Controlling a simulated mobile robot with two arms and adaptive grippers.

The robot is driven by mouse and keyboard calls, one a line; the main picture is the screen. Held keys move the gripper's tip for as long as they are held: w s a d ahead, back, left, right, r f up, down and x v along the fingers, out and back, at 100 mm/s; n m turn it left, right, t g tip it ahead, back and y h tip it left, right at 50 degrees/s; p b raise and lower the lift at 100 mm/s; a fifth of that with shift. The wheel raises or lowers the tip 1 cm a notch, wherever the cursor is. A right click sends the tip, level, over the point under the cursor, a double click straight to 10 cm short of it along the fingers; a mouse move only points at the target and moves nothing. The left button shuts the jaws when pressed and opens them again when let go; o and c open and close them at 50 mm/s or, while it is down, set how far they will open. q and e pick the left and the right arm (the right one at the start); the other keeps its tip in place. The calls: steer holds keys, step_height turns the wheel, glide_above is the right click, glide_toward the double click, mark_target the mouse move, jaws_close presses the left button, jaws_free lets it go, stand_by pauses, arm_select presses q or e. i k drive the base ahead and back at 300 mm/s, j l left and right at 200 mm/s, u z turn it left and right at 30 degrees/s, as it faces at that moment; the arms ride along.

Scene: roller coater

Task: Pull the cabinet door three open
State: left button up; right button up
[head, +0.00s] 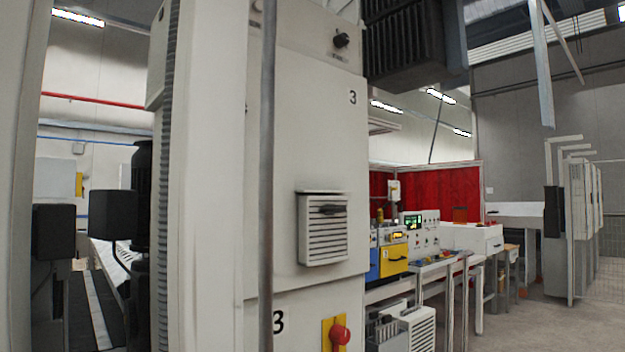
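A tall beige cabinet door (305,130) marked "3" fills the middle of the head view and looks shut. A black knob or handle (341,40) is on the panel near the top. Below the door, another beige panel (300,305) also marked "3" carries a red knob (340,334) on a yellow plate. Neither of my grippers is in view.
A thin grey vertical pole (268,180) stands in front of the door's left part. A pale column (205,180) is left of it. To the right are a bench with control boxes (395,258), a red screen (450,190) and open floor (540,325).

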mark_target(322, 116)
steer(key=u, duration=0.2)
steer(key=i+l+u, duration=0.1)
steer(key=l+u, duration=0.4)
steer(key=i+l+u, duration=0.1)
steer(key=l+u, duration=0.2)
steer(key=u, duration=0.15)
steer(key=l+u, duration=0.5)
steer(key=k+j, duration=0.05)
